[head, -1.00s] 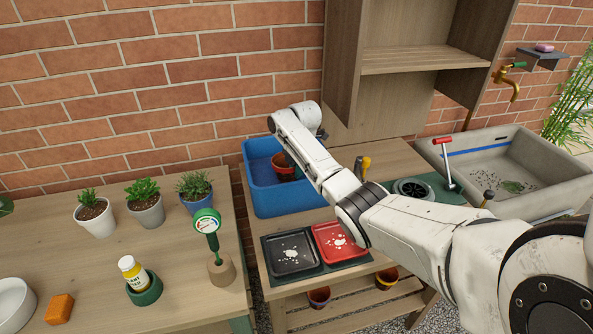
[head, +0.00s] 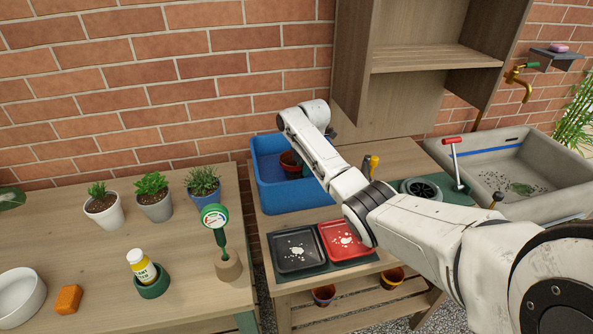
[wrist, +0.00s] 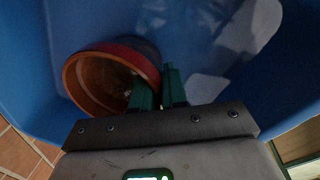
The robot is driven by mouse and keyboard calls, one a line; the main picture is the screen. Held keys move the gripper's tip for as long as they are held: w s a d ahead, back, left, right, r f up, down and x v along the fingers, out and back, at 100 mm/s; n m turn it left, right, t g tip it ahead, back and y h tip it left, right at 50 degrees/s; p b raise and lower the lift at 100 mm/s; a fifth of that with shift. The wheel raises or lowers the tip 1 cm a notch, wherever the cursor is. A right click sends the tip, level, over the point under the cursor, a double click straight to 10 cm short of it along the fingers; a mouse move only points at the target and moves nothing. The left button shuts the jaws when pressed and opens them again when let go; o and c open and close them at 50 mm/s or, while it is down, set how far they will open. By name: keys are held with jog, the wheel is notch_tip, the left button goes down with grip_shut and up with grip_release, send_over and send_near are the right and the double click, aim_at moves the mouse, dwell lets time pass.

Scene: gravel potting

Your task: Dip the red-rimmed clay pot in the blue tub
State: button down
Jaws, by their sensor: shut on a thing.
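My gripper (wrist: 157,82) has green fingers shut on the pot's wall, one finger inside the mouth and one outside. In the head view my arm hides most of the gripper. Pale patches show on the tub's blue surface; I cannot tell whether they are reflections in water.
A black tray (head: 293,249) and a red tray (head: 345,240) lie in front of the tub. A grey sink (head: 500,170) stands to the right. Two pots sit on the shelf below.

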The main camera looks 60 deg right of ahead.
jog(key=shift+r, duration=0.1)
dwell(0.4)
notch_tip(320, 180, up, 15)
jog(key=p, duration=1.1)
dwell(0.6)
dwell(1.5)
notch_tip(320, 180, up, 3)
dwell(0.4)
dwell(0.4)
